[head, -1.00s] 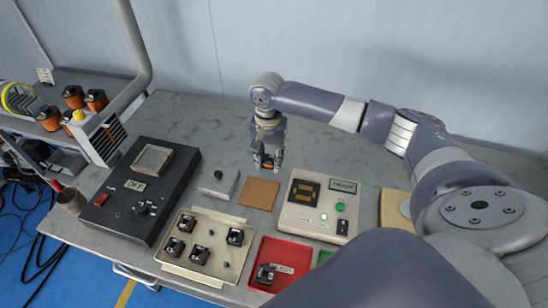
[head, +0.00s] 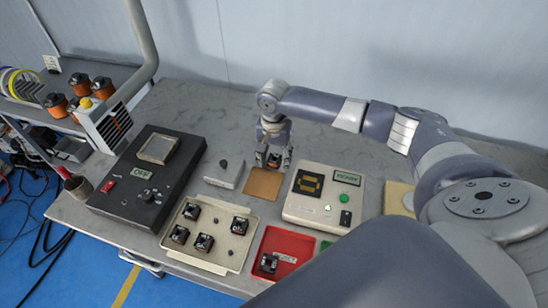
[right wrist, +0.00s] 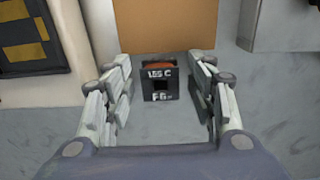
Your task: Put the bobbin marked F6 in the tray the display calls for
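The bobbin marked F6 (right wrist: 160,82) is dark with a copper winding and reads "155 C" above "F6" in the right wrist view. It is by the near edge of the brown pad in that view. My right gripper (right wrist: 160,100) is open around it, with a gap on each side. In the head view the right gripper (head: 272,160) points down behind the brown pad (head: 264,184). A red tray (head: 297,243) holds one bobbin. A green tray (head: 326,245) is mostly hidden by my arm. The small green display (head: 347,178) is too small to read. My left gripper is not in view.
A cream tray (head: 235,264) holds several dark bobbins. A black control box (head: 125,180) marked OFF stands left, and a light instrument box (head: 312,209) right of the pad. A grey block (head: 224,174) stands close left of the gripper. The table behind is clear.

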